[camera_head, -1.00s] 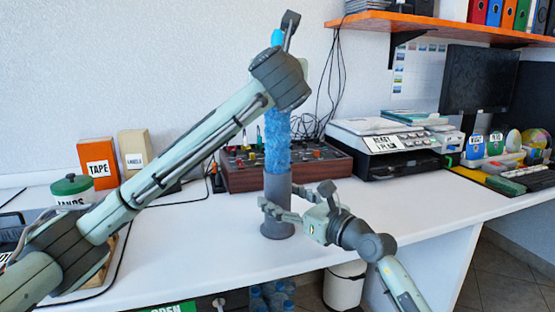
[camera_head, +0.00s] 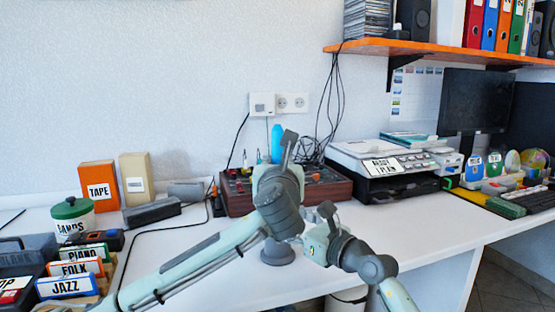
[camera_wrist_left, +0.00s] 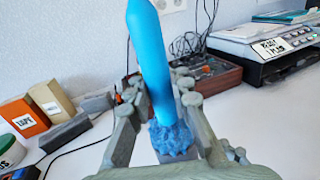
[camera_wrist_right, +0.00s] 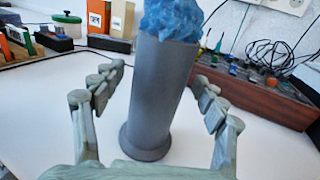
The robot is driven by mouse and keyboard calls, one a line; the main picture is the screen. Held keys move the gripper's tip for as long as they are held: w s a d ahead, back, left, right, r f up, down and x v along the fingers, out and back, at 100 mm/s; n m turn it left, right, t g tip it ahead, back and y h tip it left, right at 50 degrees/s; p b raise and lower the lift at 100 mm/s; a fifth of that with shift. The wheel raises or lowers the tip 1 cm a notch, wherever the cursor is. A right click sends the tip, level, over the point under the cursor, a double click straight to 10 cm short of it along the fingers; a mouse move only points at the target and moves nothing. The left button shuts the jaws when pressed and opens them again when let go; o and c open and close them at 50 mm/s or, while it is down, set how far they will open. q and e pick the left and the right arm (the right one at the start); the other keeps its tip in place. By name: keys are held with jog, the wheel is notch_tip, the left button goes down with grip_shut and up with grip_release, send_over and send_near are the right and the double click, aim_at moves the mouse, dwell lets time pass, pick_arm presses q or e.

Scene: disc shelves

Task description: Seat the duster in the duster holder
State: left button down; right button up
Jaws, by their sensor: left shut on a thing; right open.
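The duster has a smooth blue handle (camera_wrist_left: 150,60) and a fluffy blue head (camera_wrist_right: 172,18). My left gripper (camera_wrist_left: 160,90) is shut on the handle. The duster holder is an upright grey cylinder (camera_wrist_right: 162,90) with a wider foot (camera_head: 277,254). Most of the head is inside the holder's top, with fluff bulging above the rim. In the head view, my left wrist hides most of the duster and holder; the handle tip (camera_head: 277,142) shows above it. My right gripper (camera_wrist_right: 160,82) is open, its fingers on either side of the holder with gaps showing.
A brown-red box with knobs (camera_head: 325,188) and loose cables stands close behind the holder. A printer (camera_head: 385,165) stands to the right. Labelled boxes (camera_head: 98,185) and a green-lidded jar (camera_head: 72,215) are at left. The white desk (camera_head: 410,228) is clear at front right.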

pick_arm(q)
jog(key=c, duration=1.4)
grip_release()
jog(key=shift+f, duration=0.1)
pick_arm(e)
jog(key=shift+f, duration=0.1)
pick_arm(q)
jog(key=shift+f+b, duration=0.2)
jog(key=shift+b, duration=0.3)
pick_arm(e)
jog(key=shift+f, duration=0.4)
pick_arm(q)
jog(key=shift+f+b, duration=0.2)
jog(key=shift+b, duration=0.4)
pick_arm(e)
jog(key=shift+f, duration=0.6)
pick_arm(q)
jog(key=s, duration=1.2)
jog(key=shift+d+r+p, duration=0.25)
jog(key=shift+d+p, duration=0.15)
pick_arm(e)
jog(key=shift+r, duration=0.4)
